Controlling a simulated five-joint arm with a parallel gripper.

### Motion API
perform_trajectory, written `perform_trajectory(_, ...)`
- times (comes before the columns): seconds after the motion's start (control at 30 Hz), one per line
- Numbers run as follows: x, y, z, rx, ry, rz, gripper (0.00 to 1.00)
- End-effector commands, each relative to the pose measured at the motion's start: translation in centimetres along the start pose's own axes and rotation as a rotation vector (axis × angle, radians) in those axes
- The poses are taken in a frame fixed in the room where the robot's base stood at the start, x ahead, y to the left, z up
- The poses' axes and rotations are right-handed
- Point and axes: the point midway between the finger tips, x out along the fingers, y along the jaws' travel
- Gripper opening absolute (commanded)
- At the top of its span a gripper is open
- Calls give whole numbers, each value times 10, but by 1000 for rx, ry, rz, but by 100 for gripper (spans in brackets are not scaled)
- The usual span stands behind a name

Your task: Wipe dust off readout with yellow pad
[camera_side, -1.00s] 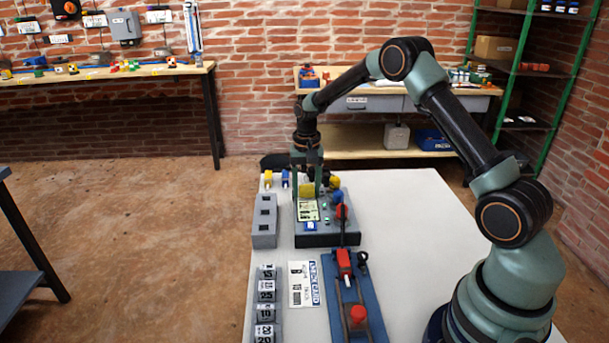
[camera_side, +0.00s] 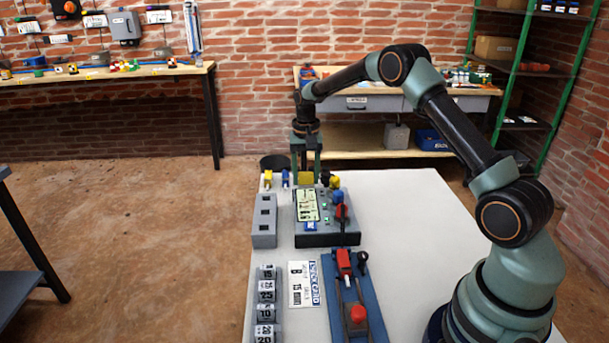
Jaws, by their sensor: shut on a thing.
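My gripper (camera_side: 306,174) is shut on the yellow pad (camera_side: 305,180), with its fingers pointing down. The pad shows at the far edge of the grey panel box, just past the readout; I cannot tell whether it touches the box or hangs above it. The readout (camera_side: 307,206) is a pale yellow-green rectangle on the left of the panel box (camera_side: 335,240). Its face is uncovered and shows dark marks and lighter patches; I cannot tell dust from markings at this size.
Blue and red knobs (camera_side: 341,211) stand right of the readout. A grey block with square holes (camera_side: 264,222) is to the left. Nearer are number blocks (camera_side: 265,291), a printed card (camera_side: 305,284) and a blue fixture with red parts (camera_side: 352,293). The table's right side (camera_side: 410,220) is clear.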

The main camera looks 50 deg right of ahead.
Motion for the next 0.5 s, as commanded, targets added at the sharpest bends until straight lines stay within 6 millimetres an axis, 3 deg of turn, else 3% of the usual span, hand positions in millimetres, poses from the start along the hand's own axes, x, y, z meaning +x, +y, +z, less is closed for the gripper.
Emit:
perform_trajectory(0.3, -30, 0, -1, 0, 3, -2, 12)
perform_trajectory(0.5, -41, 0, 0, 0, 1, 0, 12)
